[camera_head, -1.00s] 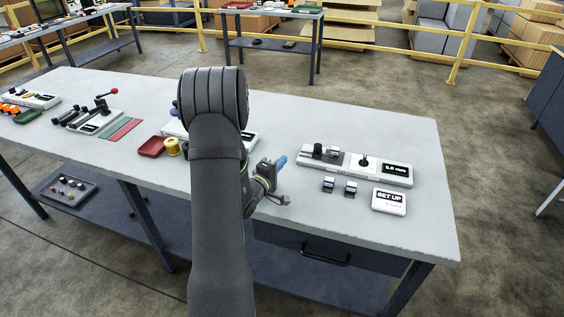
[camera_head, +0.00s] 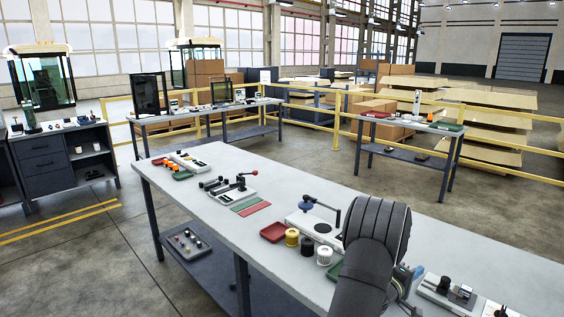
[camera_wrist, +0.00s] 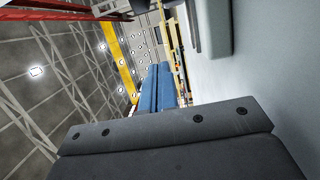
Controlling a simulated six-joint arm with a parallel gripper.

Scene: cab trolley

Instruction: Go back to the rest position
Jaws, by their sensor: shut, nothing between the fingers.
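My arm rises from the bottom right of the head view, over the front part of the long grey workbench (camera_head: 225,160). My gripper (camera_head: 418,271) is mostly hidden behind the arm's thick dark link, with a blue fingertip showing at its right. In the wrist view, the two blue fingers of my gripper (camera_wrist: 158,90) lie side by side, closed with nothing between them. The wrist view is tilted, and the fingers point away from me toward the far part of the hall.
Near the arm on the bench are a red tray (camera_head: 273,232), a yellow spool (camera_head: 292,237), a white spool (camera_head: 324,256) and a white device with a black lever (camera_head: 314,222). A fixture (camera_head: 447,292) stands right of the arm. Yellow railings (camera_head: 337,120) run behind the bench.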

